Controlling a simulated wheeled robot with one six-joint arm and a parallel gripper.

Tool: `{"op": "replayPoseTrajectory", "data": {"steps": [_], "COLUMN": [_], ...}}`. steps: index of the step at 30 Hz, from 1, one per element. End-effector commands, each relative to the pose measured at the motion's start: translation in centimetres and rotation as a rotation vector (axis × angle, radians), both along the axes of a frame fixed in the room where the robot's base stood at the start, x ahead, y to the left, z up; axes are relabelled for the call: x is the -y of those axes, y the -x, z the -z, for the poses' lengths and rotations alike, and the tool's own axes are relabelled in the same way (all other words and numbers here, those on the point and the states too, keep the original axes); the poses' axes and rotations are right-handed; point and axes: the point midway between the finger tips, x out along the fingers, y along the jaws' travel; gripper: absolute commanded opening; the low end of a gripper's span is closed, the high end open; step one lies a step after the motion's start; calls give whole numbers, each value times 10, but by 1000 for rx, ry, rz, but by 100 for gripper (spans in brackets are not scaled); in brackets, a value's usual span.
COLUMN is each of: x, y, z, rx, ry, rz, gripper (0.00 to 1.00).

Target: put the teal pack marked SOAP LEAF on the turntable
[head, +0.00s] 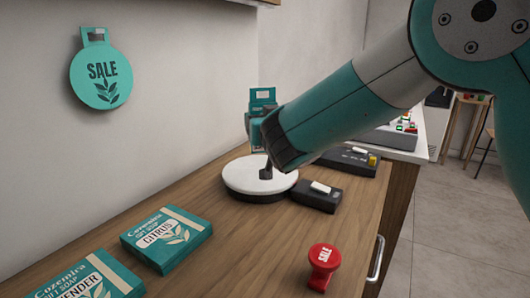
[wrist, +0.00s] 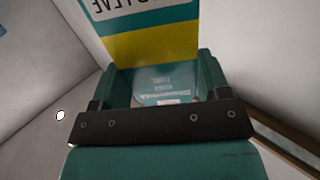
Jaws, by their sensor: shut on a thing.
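My gripper (head: 266,150) is above the round white turntable (head: 240,178), with a dark part of it low over the disc. In the wrist view my gripper (wrist: 165,95) is shut on a teal pack (wrist: 150,45) with a yellow band and a white label. The label is cut off by the frame edge and I cannot read its full name. In the head view the top of a teal pack (head: 262,96) shows upright above my gripper; my wrist hides the rest. I cannot tell whether the pack touches the disc.
A red SALE stamp (head: 323,262) stands at the front. Dark devices (head: 316,198) (head: 350,160) sit right of the turntable. A SALE sign (head: 100,75) hangs on the wall.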

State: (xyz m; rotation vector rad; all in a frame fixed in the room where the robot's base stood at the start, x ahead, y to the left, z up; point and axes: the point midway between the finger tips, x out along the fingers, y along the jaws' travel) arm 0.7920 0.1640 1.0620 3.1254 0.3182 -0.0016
Motion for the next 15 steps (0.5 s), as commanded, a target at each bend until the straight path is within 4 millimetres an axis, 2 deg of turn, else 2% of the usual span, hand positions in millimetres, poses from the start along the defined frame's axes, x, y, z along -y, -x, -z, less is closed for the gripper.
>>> {"op": "replayPoseTrajectory", "data": {"steps": [1,3,10,15], "x": [0,0,2,2], "y": [0,0,0,0], "z": [13,23,40,67], "rx": [-1,-1,0,-2], "ry": [3,2,0,2], "rz": [0,-1,2,2], "gripper": [34,34,34,34]}}
